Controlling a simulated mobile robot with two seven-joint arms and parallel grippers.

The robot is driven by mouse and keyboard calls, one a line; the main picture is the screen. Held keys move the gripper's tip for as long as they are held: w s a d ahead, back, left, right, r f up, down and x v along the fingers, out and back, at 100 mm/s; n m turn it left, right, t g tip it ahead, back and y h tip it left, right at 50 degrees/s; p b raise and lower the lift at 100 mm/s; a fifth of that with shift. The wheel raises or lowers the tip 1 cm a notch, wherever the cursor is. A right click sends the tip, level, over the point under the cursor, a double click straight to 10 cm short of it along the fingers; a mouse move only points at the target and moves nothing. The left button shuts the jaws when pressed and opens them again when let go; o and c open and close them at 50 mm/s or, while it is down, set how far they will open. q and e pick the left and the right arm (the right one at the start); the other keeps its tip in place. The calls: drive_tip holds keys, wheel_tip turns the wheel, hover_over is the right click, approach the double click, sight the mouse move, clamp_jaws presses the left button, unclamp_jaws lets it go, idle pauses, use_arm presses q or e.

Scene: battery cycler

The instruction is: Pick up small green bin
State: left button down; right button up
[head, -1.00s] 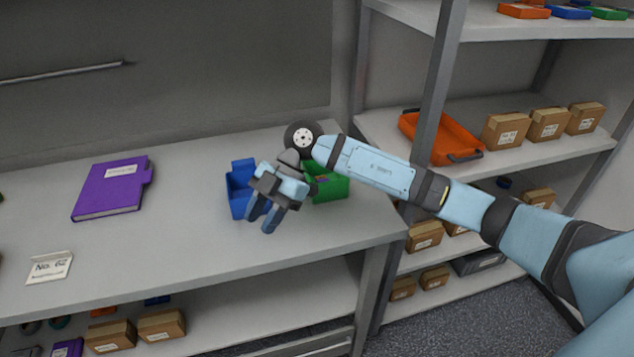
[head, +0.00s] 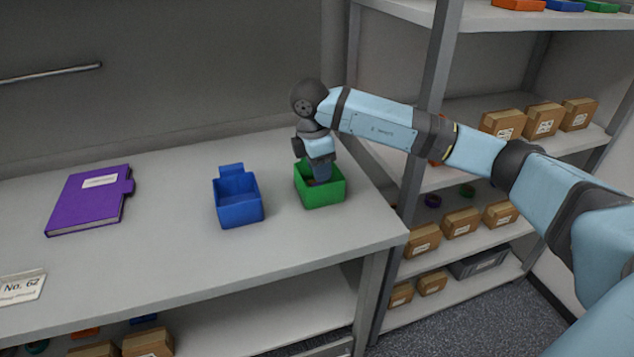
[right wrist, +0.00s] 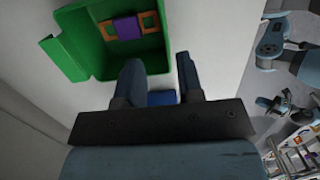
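The small green bin (head: 322,196) stands on the grey workbench near its right end. My right gripper (head: 321,178) points down over it, with the fingertips at the bin's opening. In the right wrist view the green bin (right wrist: 97,70) is at the upper left, with an orange and purple item (right wrist: 126,26) inside. There my right gripper (right wrist: 160,72) is open, one finger over the bin's inside and the other outside its wall. I cannot tell whether either finger touches the wall. My left gripper is not in view.
A blue bin (head: 238,200) stands left of the green bin, with a gap between. A purple binder (head: 90,200) and a "No. 62" card (head: 22,288) lie farther left. A shelf rack with cardboard boxes (head: 541,121) stands on the right. The bench's front middle is clear.

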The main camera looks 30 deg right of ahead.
sight(327, 185)
drive_tip(key=f, duration=0.1)
drive_tip(key=d+f, duration=0.1)
drive_tip(key=f, duration=0.1)
drive_tip(key=s+f, duration=0.1)
drive_tip(key=shift+s+d+f, duration=0.1)
drive_tip(key=shift+d+f, duration=0.1)
drive_tip(key=shift+f, duration=0.5)
drive_tip(key=shift+c, duration=0.2)
clamp_jaws()
